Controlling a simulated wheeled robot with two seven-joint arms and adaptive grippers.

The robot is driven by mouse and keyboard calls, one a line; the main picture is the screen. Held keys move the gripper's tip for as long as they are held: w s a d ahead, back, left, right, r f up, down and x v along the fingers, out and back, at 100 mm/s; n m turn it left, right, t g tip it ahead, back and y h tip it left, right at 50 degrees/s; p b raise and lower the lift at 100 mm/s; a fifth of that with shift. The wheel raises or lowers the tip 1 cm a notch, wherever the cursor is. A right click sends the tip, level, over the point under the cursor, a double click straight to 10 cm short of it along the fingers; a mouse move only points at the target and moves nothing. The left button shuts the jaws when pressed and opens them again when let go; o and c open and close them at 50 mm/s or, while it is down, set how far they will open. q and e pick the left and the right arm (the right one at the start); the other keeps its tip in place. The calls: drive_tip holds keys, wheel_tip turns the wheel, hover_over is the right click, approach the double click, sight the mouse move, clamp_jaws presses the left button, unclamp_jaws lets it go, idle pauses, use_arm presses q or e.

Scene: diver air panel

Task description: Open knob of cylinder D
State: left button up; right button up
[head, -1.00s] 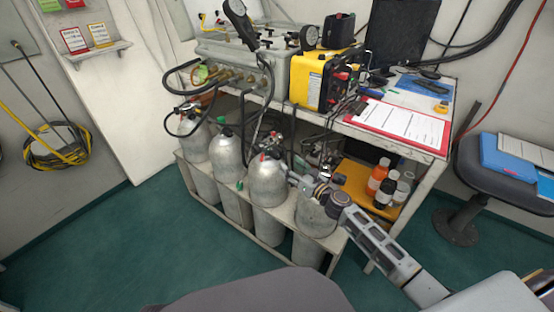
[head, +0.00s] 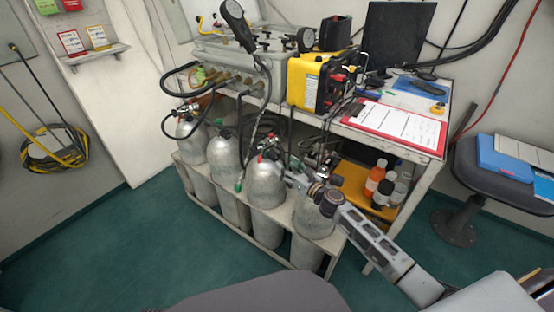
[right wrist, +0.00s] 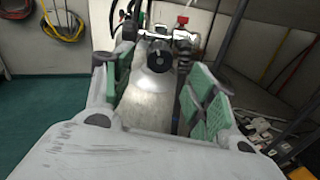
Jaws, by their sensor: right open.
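Several grey metal cylinders stand in a row in a low rack. The rightmost cylinder (head: 314,222) stands partly behind my right arm. I cannot read any letter, so which one is D does not show. The third cylinder from the left (head: 266,190) has a red part at its valve. My right gripper (head: 288,177) is open between these two, level with the tops. In the right wrist view a cylinder (right wrist: 150,97) with a round black knob (right wrist: 160,56) lies ahead, between and beyond the green-padded fingers. The fingers hold nothing. My left gripper is out of view.
Hoses run from the valves to the grey panel box (head: 225,50). The metal table (head: 437,170) carries a yellow device (head: 309,82) and a red clipboard (head: 395,127). Small bottles (head: 384,184) stand on a shelf right of the cylinders. Green floor (head: 130,235) is clear at left.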

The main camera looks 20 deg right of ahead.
sight(277, 158)
drive_tip(key=shift+x, duration=1.25)
drive_tip(key=shift+b+x, duration=0.4)
drive_tip(key=shift+x, duration=0.45)
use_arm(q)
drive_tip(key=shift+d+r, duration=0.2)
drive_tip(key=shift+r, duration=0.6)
use_arm(e)
drive_tip(key=shift+x, duration=1)
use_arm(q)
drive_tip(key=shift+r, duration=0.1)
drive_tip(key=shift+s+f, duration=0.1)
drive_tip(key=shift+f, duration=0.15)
use_arm(e)
drive_tip(key=c, duration=1)
